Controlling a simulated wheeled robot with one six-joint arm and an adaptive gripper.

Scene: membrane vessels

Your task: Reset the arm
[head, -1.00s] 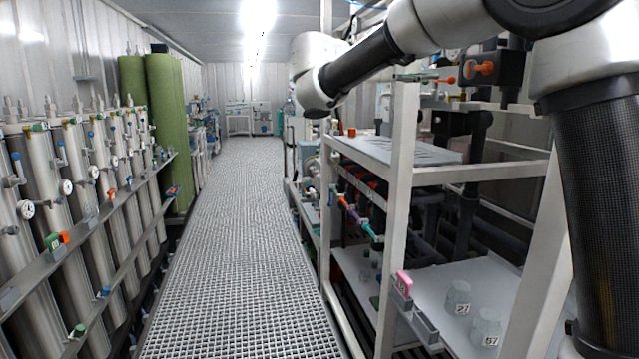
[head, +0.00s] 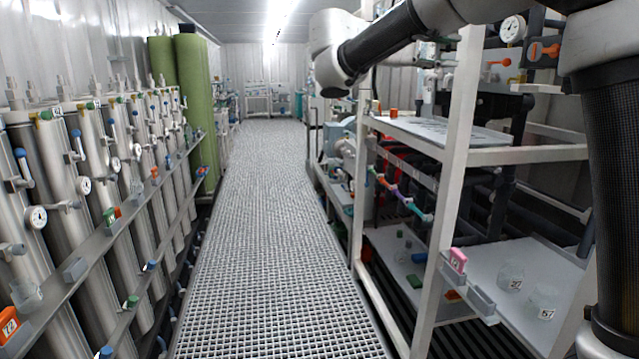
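My arm reaches from the upper right across the top of the head view, with dark tube sections and pale joints. Its far end, a pale rounded joint, hangs over the walkway side of the shelf rack. My gripper itself does not show; I cannot make out any fingers. The arm end appears clear of the shelf (head: 440,135) and touches nothing that I can see.
A grated walkway (head: 265,230) runs clear down the middle. Steel vessels (head: 90,190) with gauges and valves line the left, before green cylinders (head: 196,110). The right rack's lower shelf (head: 520,265) holds glass beakers (head: 510,276) and a pink tag (head: 457,261).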

